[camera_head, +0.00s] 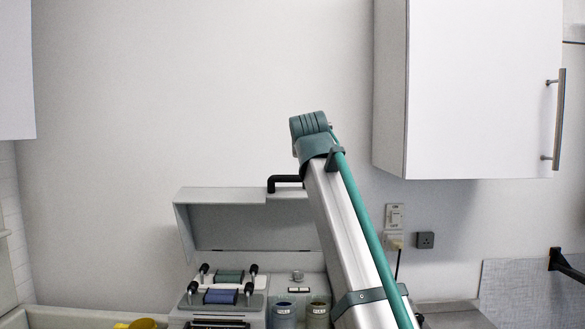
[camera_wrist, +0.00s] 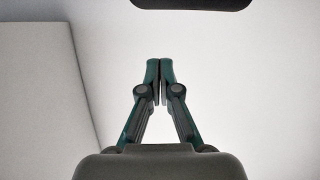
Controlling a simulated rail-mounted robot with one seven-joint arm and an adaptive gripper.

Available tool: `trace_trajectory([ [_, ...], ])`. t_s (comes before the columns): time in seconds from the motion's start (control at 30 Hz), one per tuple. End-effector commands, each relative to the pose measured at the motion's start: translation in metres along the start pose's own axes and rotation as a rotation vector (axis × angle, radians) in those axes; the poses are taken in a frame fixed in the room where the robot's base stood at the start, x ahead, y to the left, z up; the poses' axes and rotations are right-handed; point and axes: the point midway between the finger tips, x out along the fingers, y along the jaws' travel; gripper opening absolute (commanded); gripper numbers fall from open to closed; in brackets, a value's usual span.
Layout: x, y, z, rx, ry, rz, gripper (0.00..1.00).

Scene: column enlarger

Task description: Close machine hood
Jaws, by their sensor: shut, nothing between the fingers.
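The machine (camera_head: 214,318) stands low in the head view, with its pale grey hood (camera_head: 235,225) swung up and open at the back, near the wall. A black bent handle (camera_head: 285,180) shows at the hood's top edge. My slanted silver and teal arm covers the hood's right side. In the wrist view, my gripper (camera_wrist: 159,68) is shut and empty, its two teal fingertips together. The fingers cannot be made out in the head view, so their distance from the hood is unclear. A dark rounded shape (camera_wrist: 190,3) at the wrist view's top edge cannot be identified.
Blue and green rollers (camera_head: 221,296) with black knobs sit on the machine, beside two labelled containers (camera_head: 284,312). A white wall cabinet (camera_head: 480,90) hangs at upper right. A socket (camera_head: 395,241) with a plug and cable is on the wall. Bare wall lies above the hood.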

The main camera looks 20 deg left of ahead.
Motion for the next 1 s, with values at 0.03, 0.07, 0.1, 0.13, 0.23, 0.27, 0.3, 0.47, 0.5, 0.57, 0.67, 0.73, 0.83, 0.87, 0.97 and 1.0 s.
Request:
trace_trajectory([
  [0.03,-0.007,-0.010,-0.005,0.016,-0.001,-0.011,0.00],
  [0.07,-0.009,-0.014,-0.007,0.023,-0.003,-0.015,0.00],
  [0.1,-0.011,-0.017,-0.009,0.031,-0.004,-0.018,0.00],
  [0.13,-0.011,-0.018,-0.009,0.035,-0.004,-0.020,0.00],
  [0.23,-0.006,-0.019,-0.010,0.039,-0.006,-0.021,0.00],
  [0.27,-0.003,-0.019,-0.010,0.039,-0.006,-0.021,0.00],
  [0.3,0.002,-0.019,-0.010,0.038,-0.005,-0.020,0.00],
  [0.47,0.029,-0.019,-0.012,0.037,-0.006,-0.020,0.00],
  [0.5,0.036,-0.019,-0.012,0.037,-0.005,-0.020,0.00],
  [0.57,0.049,-0.019,-0.012,0.036,-0.006,-0.019,0.00],
  [0.67,0.068,-0.019,-0.012,0.036,-0.005,-0.019,0.00],
  [0.73,0.082,-0.020,-0.012,0.036,-0.006,-0.020,0.00],
  [0.83,0.081,-0.020,0.001,0.036,-0.004,-0.021,0.00],
  [0.87,0.079,-0.020,0.006,0.036,-0.004,-0.021,0.00],
  [0.97,0.075,-0.020,0.018,0.035,-0.004,-0.020,0.00],
  [1.0,0.074,-0.020,0.021,0.035,-0.004,-0.020,0.00],
])
